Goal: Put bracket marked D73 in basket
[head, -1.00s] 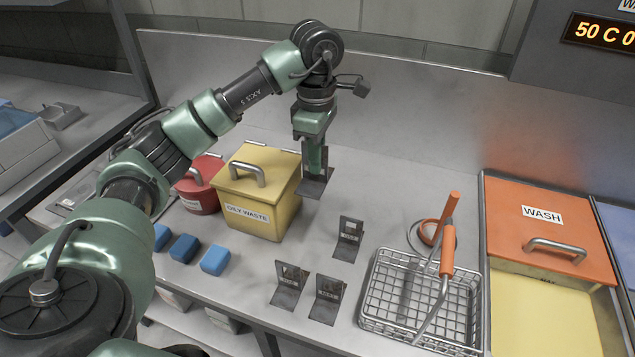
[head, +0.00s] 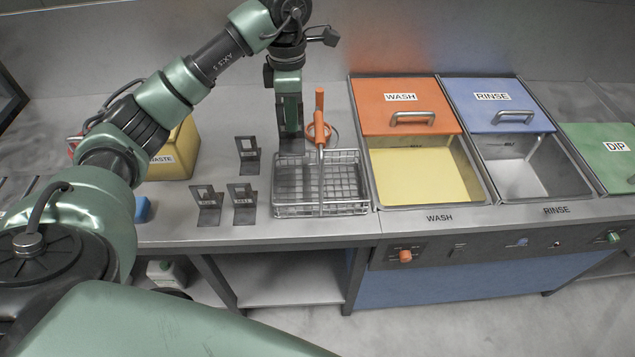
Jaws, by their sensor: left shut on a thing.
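My left gripper (head: 289,98) points down and is shut on a dark metal bracket (head: 291,145). It holds the bracket at the back left of the wire basket (head: 367,186); the bracket's lower part overlaps the basket's back rim in the picture. I cannot tell whether they touch. The basket has an orange-gripped handle (head: 320,100). Three similar brackets stand on the counter left of the basket: a rear one (head: 248,155), a front left one (head: 208,207) and a front right one (head: 243,205). I cannot read their marks, nor the held one's. My right gripper is not in view.
Right of the basket are the wash tank (head: 410,175) with an orange lid and the rinse tank (head: 525,175) with a blue lid, both partly open. A green DIP lid (head: 600,150) is farther right. A yellow waste bin (head: 183,152) stands behind my left arm.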

